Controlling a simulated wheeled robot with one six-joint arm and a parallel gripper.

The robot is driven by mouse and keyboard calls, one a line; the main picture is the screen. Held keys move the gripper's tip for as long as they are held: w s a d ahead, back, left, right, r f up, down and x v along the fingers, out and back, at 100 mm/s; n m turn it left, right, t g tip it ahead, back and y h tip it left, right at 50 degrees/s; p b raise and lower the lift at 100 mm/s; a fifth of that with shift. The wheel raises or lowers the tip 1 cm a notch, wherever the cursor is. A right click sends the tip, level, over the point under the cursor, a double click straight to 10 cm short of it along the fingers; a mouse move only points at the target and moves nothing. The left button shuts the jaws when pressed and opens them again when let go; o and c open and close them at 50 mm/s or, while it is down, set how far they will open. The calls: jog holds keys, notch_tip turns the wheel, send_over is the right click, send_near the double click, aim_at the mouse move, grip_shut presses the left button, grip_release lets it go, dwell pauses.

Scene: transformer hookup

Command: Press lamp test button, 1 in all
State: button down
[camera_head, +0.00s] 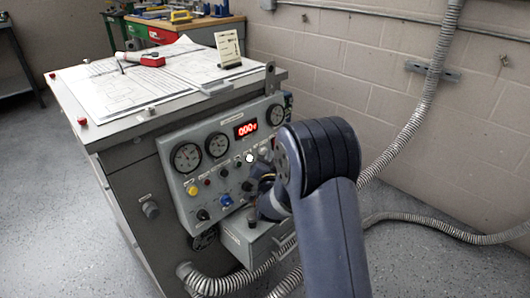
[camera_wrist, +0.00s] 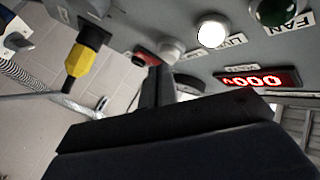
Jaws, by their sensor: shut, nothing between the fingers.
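The grey sloped control panel (camera_head: 228,168) stands on the front of the cabinet, with gauges, knobs, buttons and a red digital display (camera_head: 245,129). My gripper (camera_wrist: 160,76) is shut and empty, its fingers pointing at the panel in the wrist view. A pale round button (camera_wrist: 172,50) lies just past the fingertips; I cannot read its label or tell if they touch, so I cannot confirm it is the lamp test button. A lit white lamp (camera_wrist: 211,31) and a dark green FAN lamp (camera_wrist: 276,11) are to its right. My wrist hides part of the panel's right side in the head view.
A yellow and black plug (camera_wrist: 82,58) is near the fingers at the left of the wrist view. Corrugated hoses (camera_head: 226,284) run below the panel and along the brick wall (camera_head: 340,75). Papers (camera_head: 125,82) and a red-ended tool (camera_head: 146,60) lie on the cabinet top.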

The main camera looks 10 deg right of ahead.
jog(key=shift+w+a, duration=0.25)
jog(key=shift+w, duration=0.1)
dwell(0.4)
jog(key=shift+s+d+b, duration=0.1)
jog(key=shift+b, duration=0.25)
jog(key=shift+s+d+b, duration=0.35)
jog(key=shift+s+d, duration=0.05)
jog(key=shift+s, duration=0.2)
jog(key=shift+d+r, duration=0.1)
jog(key=s+d, duration=0.1)
jog(key=s+b, duration=0.1)
jog(key=s+d, duration=0.1)
jog(key=s, duration=0.1)
jog(key=shift+d+r+b, duration=0.3)
jog(key=shift+d+r, duration=0.05)
jog(key=shift+r, duration=0.05)
jog(key=shift+w, duration=0.1)
